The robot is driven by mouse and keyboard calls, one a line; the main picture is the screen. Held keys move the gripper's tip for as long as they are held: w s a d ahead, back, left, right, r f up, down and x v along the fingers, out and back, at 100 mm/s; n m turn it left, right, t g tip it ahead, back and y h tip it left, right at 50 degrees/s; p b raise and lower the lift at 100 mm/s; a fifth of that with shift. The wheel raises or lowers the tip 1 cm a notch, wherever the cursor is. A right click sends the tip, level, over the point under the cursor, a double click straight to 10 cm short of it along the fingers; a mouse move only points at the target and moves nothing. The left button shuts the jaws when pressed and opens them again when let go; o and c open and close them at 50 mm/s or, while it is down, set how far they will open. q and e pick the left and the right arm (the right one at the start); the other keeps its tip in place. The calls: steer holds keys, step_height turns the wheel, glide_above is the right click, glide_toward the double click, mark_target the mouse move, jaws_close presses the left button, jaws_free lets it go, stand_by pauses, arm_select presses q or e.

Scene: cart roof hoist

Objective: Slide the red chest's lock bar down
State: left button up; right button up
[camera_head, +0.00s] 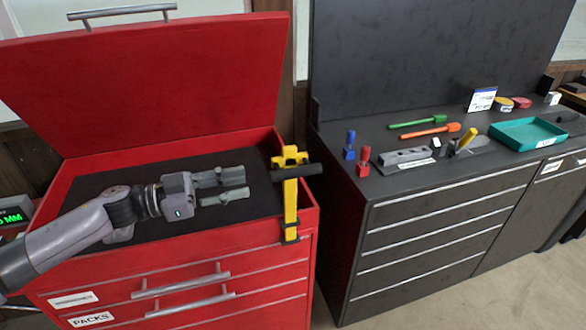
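The red chest (200,256) stands at the left with its lid (150,85) raised. Its yellow lock bar (290,208) stands upright at the front right corner, its upper part above the chest's rim. A dark crosswise handle (298,172) sits near its top, and a dark bracket is around its lower end. My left gripper (243,184) is over the dark top surface inside the chest, left of the lock bar and apart from it. Its two grey fingers point right with a gap between them, and nothing is held. My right gripper is not in view.
A dark cabinet (440,225) stands to the right across a narrow gap. On it are blue and red pieces, a green tool (417,122), an orange tool (430,131), a grey block holder and a teal tray (528,135). The raised lid bounds the back.

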mark_target(293, 173)
arm_select(q)
steer(key=p+x, duration=0.3)
steer(key=x, duration=0.9)
steer(key=shift+w+d, duration=0.1)
steer(key=shift+d, duration=0.25)
steer(key=shift+c, duration=0.5)
jaws_close()
